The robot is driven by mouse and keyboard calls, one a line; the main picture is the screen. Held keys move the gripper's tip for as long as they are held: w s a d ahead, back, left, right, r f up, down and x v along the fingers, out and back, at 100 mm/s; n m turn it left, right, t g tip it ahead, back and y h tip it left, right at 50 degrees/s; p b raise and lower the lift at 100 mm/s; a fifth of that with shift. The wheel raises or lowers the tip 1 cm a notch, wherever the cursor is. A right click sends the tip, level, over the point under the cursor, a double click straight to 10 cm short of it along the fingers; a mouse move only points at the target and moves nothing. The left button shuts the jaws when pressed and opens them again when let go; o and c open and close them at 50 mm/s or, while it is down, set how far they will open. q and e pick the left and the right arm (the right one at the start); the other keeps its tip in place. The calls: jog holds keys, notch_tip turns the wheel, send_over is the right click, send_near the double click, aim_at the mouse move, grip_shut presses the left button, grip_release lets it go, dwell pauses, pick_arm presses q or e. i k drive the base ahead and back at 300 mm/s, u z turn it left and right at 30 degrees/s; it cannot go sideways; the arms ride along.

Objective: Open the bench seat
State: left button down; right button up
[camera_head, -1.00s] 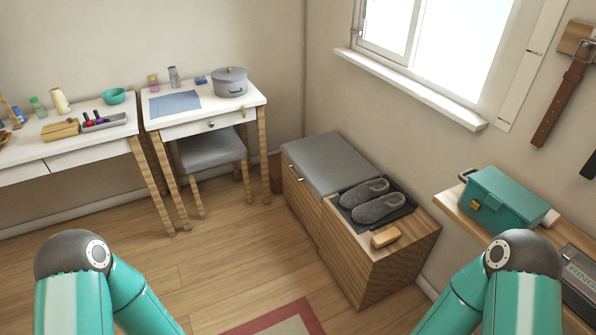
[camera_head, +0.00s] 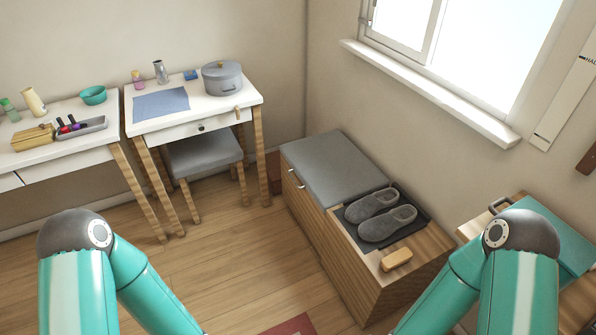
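The bench (camera_head: 352,262) is a wooden box standing against the wall below the window. Its grey cushioned seat (camera_head: 333,168) covers the far part and lies flat, closed. A small handle (camera_head: 301,184) shows on the front, just below the seat's edge. On the near wooden part, a pair of grey slippers (camera_head: 379,214) rests on a dark tray (camera_head: 418,230), with a tan brush or block (camera_head: 396,260) in front. My two teal arms reach in at the bottom left and bottom right. Both grippers are outside the picture.
White tables with small items and a grey pot (camera_head: 222,80) stand at the left. A grey-topped stool (camera_head: 203,155) is tucked under one. A shelf with a teal box (camera_head: 548,235) stands at the right. The wooden floor (camera_head: 240,265) before the bench is clear.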

aim_at(334, 171)
jog(key=u, duration=0.45)
jog(key=i, duration=0.35)
jog(key=z, duration=2.15)
jog(key=k, duration=1)
jog(key=u, duration=2.75)
jog(key=k, duration=0.1)
jog(key=z, duration=1.35)
jog(key=i, duration=1.3)
